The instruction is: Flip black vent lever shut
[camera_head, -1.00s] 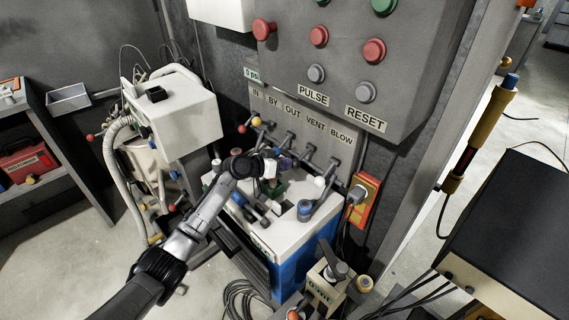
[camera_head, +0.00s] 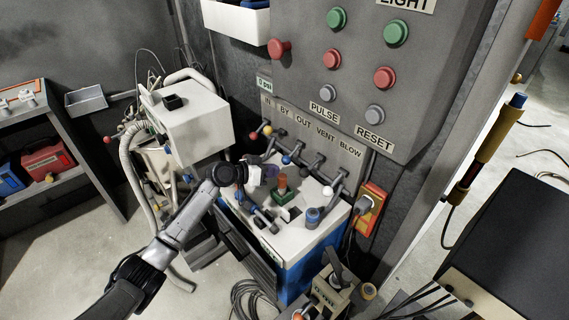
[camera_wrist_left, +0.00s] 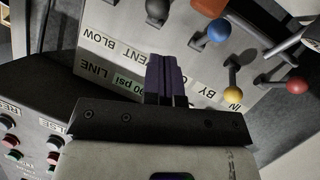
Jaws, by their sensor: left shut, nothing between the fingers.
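A row of valve levers stands below the label strip on the grey panel (camera_head: 310,128). The vent lever (camera_head: 316,160) is under the VENT label, and its dark knob is hard to make out in the head view. In the left wrist view a dark round knob (camera_wrist_left: 157,10) sits at the top edge near the VENT label; its lever is mostly cut off. My left gripper (camera_head: 268,173) is to the left of the vent lever and apart from it. Its purple fingers (camera_wrist_left: 165,80) are shut and empty, in front of the label strip. My right gripper is not in view.
Levers with red, yellow (camera_head: 267,131), blue (camera_head: 286,160) and white (camera_head: 327,191) knobs flank the vent lever. A brown cylinder (camera_head: 281,182) and a blue-capped fitting (camera_head: 313,215) stand on the white cabinet top. An orange socket box (camera_head: 370,208) is at right.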

